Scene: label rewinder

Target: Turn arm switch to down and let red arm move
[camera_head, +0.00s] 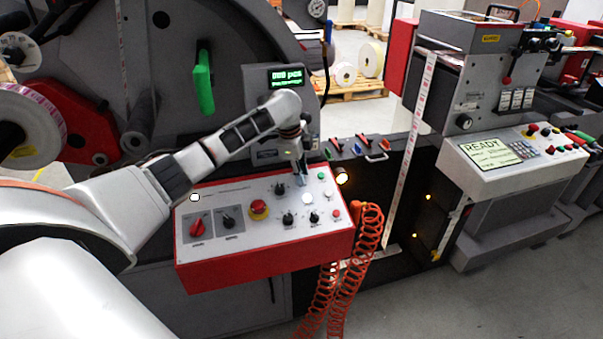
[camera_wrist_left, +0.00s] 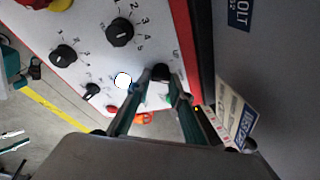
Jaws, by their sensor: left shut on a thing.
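My left gripper (camera_head: 300,180) reaches down onto the upper right part of the control panel (camera_head: 225,255), a white face with a red front. In the left wrist view its green-grey fingertips (camera_wrist_left: 160,80) are closed around a small black switch knob (camera_wrist_left: 160,70) near the panel's edge. The knob's label and pointing direction cannot be read, and in the head view the gripper hides the knob. A red arm-like part (camera_head: 80,125) sits at the left of the machine, beside the white label roll (camera_head: 38,115). My right gripper is not in view.
Several black knobs, a red emergency button (camera_head: 259,208) and a red rotary switch (camera_head: 197,228) stand on the panel. A coiled orange hose (camera_head: 369,235) hangs at its right end. A green handle (camera_head: 204,82) is above. A second console (camera_head: 520,165) stands to the right.

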